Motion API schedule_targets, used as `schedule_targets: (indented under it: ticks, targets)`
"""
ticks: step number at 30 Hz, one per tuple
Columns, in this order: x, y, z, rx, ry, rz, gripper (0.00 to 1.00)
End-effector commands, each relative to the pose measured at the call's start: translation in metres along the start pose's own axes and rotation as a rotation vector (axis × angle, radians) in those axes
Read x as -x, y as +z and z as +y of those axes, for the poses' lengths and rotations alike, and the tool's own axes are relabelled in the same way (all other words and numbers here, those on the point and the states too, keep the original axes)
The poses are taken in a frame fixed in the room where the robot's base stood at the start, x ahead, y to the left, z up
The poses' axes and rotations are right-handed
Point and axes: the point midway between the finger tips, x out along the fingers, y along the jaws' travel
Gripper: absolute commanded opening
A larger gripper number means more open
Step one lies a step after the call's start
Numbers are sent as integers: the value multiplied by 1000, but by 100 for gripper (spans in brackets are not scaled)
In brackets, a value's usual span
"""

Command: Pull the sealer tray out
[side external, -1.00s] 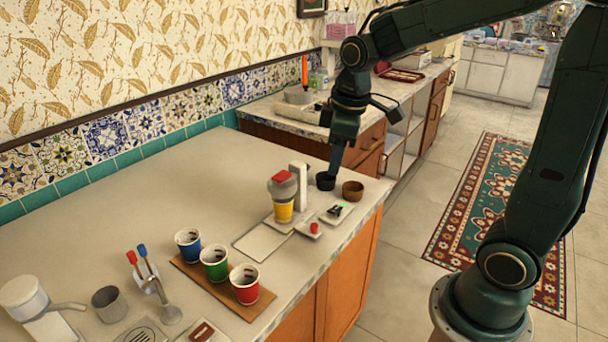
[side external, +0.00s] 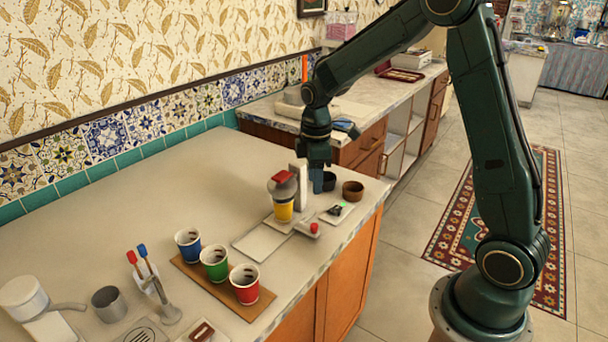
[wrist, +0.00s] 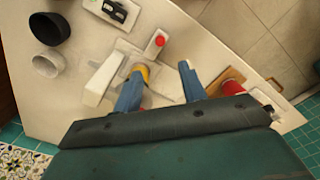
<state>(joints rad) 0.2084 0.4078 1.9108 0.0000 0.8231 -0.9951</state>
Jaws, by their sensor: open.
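The cup sealer (side external: 301,180) is a white post on a base with a red-topped round head, and a yellow cup (side external: 284,211) stands under the head. A small red button (side external: 314,228) sits on the base. The sealer tray is hard to tell apart; a flat pale plate (side external: 262,243) lies in front of the base. My gripper (side external: 318,184) is beside the post, on its far right side. In the wrist view my gripper (wrist: 162,70) is open with blue fingers apart and nothing held; its left finger partly covers the yellow cup (wrist: 143,71).
A small dish with a dark item (side external: 336,212) lies near the counter edge. Blue, green and red cups (side external: 244,284) stand on a wooden board. The counter behind them is clear.

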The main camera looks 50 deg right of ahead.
Motion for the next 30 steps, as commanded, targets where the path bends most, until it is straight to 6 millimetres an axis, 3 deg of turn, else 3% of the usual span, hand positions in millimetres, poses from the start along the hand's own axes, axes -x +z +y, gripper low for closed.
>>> schedule_targets:
  ticks: [11,30]
  targets:
    - [-26,0,-1,-1,-4,-2,41]
    - [-116,0,-1,-1,-3,-2,41]
